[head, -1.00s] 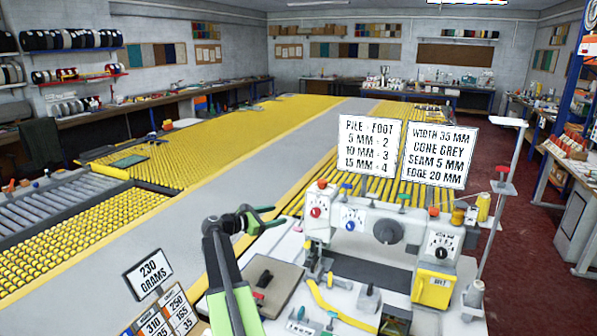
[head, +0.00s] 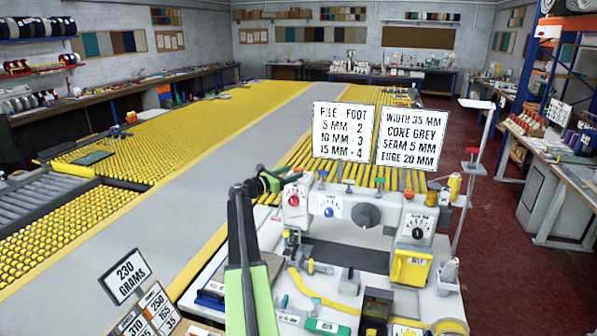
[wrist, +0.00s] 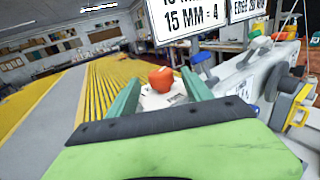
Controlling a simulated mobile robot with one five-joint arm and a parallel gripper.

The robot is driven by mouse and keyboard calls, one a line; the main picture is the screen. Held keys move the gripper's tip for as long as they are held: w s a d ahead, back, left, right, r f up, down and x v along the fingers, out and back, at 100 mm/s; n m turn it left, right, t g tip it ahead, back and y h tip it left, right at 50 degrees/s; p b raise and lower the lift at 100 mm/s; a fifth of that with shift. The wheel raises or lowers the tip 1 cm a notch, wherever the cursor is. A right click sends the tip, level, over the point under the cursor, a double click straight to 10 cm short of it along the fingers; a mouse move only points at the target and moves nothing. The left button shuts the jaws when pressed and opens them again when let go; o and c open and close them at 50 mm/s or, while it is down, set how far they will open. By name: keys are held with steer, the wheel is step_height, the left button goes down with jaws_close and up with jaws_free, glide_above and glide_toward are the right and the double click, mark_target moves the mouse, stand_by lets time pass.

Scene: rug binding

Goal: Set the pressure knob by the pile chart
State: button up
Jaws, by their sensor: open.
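The pile chart (head: 341,130) stands behind the white machine (head: 345,236) and reads 5 mm 2, 10 mm 3, 15 mm 4. A red knob (head: 293,201) is on the left of the machine's front, with a blue knob (head: 328,212) to its right. I cannot read which is labelled pressure. My gripper (head: 270,180) is open, just left of the machine's head. In the wrist view a red knob (wrist: 161,79) on a white marked plate shows between the open green fingers, apparently not held. Its pointer setting is not legible.
A second sign (head: 408,136) stands right of the chart. The machine also has a large grey dial (head: 367,216) and a black knob (head: 417,232). A yellow roller table (head: 150,140) lies left. A 230 grams sign (head: 123,275) stands front left.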

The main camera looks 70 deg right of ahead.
mark_target(298, 168)
steer(key=x, duration=0.4)
steer(key=shift+s, duration=0.1)
jaws_close()
